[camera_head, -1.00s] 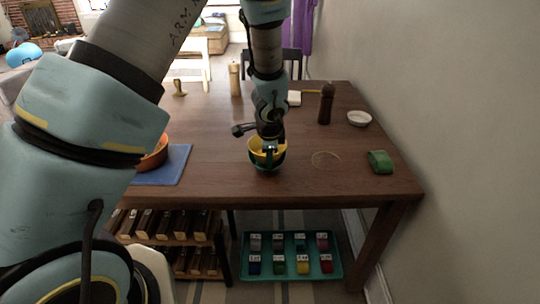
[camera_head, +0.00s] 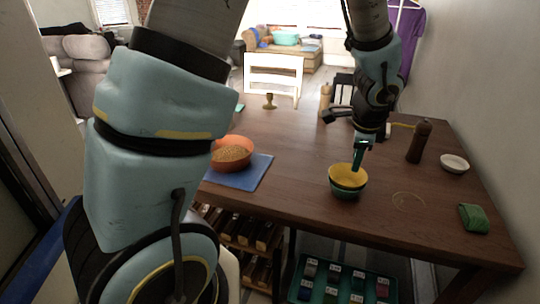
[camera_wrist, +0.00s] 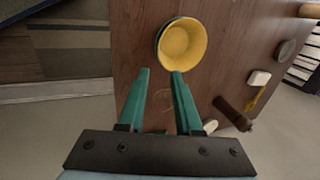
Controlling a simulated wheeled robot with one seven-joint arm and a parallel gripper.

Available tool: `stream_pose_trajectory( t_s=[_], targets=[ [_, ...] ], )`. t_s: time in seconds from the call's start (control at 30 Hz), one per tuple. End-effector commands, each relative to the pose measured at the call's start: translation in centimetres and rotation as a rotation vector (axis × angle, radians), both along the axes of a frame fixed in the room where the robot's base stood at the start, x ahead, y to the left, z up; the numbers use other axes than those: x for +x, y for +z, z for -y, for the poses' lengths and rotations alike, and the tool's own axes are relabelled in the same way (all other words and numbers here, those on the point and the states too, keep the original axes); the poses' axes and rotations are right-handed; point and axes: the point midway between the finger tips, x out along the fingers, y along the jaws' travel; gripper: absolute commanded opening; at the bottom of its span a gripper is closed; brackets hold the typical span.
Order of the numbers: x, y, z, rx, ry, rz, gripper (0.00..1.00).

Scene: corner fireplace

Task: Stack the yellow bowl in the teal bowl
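The yellow bowl (camera_head: 348,175) sits nested inside the teal bowl (camera_head: 345,194) near the front edge of the brown table. Its yellow inside also shows in the wrist view (camera_wrist: 184,42), with a dark teal rim around its left side. My gripper (camera_head: 359,160) is just above and behind the bowls in the head view. In the wrist view its two teal fingers (camera_wrist: 160,72) stand apart with nothing between them, and the bowls lie beyond the fingertips. Most of the teal bowl is hidden by the yellow one.
An orange bowl (camera_head: 231,153) of grainy food stands on a blue mat (camera_head: 254,176) at left. A brown bottle (camera_head: 418,142), a white dish (camera_head: 454,163) and a green folded cloth (camera_head: 473,218) are at right. A thin ring (camera_head: 408,202) lies right of the bowls.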

Motion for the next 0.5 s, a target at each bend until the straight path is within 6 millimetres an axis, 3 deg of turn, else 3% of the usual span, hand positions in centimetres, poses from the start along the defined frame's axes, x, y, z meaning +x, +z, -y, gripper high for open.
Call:
stream_pose_trajectory(
  t_s=[0.07, 0.17, 0.3, 0.4, 0.5],
  targets=[
    [0.6, 0.2, -1.2, -0.005, 0.050, -0.008, 0.34],
    [2.1, 0.7, -5.1, -0.028, 0.225, -0.036, 0.34],
    [3.8, 1.8, -14.5, -0.093, 0.658, -0.106, 0.34],
    [3.3, 2.4, -21.2, -0.157, 1.003, -0.158, 0.34],
    [1.8, 2.8, -26.5, -0.220, 1.315, -0.203, 0.34]
  ],
)
